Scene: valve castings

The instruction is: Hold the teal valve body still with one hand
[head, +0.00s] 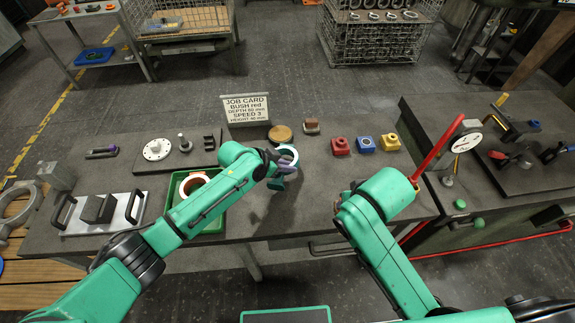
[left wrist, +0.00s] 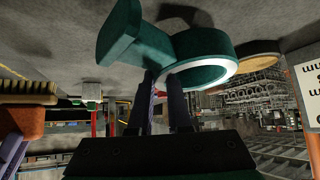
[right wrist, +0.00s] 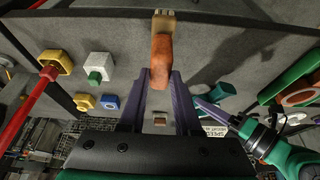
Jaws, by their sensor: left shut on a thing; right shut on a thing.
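The teal valve body has a round ring with a pale inner face (head: 289,154) and a stubby branch (head: 277,184); it is over the middle of the bench. My left gripper (head: 271,160) is shut on it. In the left wrist view the fingers (left wrist: 170,92) meet the valve body (left wrist: 205,52) at its ring, and the branch sticks out to the left. I cannot tell whether it touches the bench. My right gripper (right wrist: 158,85) is shut on an orange-brown, brush-like piece (right wrist: 161,58) with a tan end. My arm hides it in the head view.
A job card (head: 246,108) stands behind the valve body, beside a wooden disc (head: 280,133). Red (head: 340,146), blue (head: 365,144) and yellow (head: 390,142) blocks sit to the right. A green tray (head: 215,226) holding a ring and a plate with handles (head: 122,212) lie left.

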